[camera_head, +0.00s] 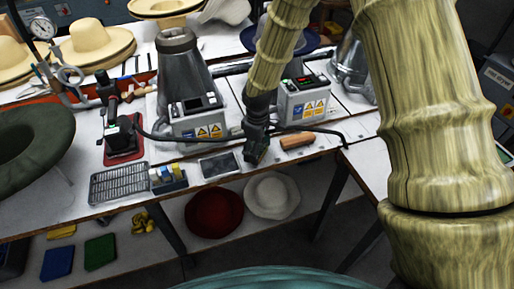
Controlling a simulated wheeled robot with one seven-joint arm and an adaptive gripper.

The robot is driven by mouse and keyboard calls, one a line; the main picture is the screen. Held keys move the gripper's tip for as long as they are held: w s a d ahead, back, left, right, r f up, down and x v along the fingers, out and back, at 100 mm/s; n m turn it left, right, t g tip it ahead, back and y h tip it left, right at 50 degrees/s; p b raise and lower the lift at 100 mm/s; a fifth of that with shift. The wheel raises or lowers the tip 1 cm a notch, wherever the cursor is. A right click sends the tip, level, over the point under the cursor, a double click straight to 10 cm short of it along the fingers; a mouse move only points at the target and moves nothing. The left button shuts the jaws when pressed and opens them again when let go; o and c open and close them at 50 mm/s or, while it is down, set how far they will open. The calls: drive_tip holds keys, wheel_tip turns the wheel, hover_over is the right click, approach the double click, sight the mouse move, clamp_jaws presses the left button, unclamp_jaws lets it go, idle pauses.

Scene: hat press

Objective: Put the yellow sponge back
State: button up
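Small yellow and blue blocks (167,176) stand side by side near the table's front edge, to the right of a grey slotted tray (119,185). I cannot tell which yellow piece is the sponge. A flat yellow block (61,232) and a crumpled yellow thing (143,223) also lie on the lower shelf. My gripper (256,155) points down over the table front, right of a flat grey plate (219,166) and left of an orange-brown block (297,141). Its dark fingers are small and partly merged, so their opening and any held thing are unclear.
Two grey machines with warning labels (198,117) (303,98) stand behind my gripper. A black stand on a red base (123,146) is to the left. A green hat (30,150) sits at far left. Red (214,212) and white (272,195) hats lie below the tabletop.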

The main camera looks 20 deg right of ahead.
drive_tip(key=shift+f, duration=0.2)
drive_tip(key=o, duration=0.9)
wheel_tip(320, 180, up, 12)
drive_tip(key=b, duration=0.2)
drive_tip(key=shift+r, duration=0.15)
idle(0.6)
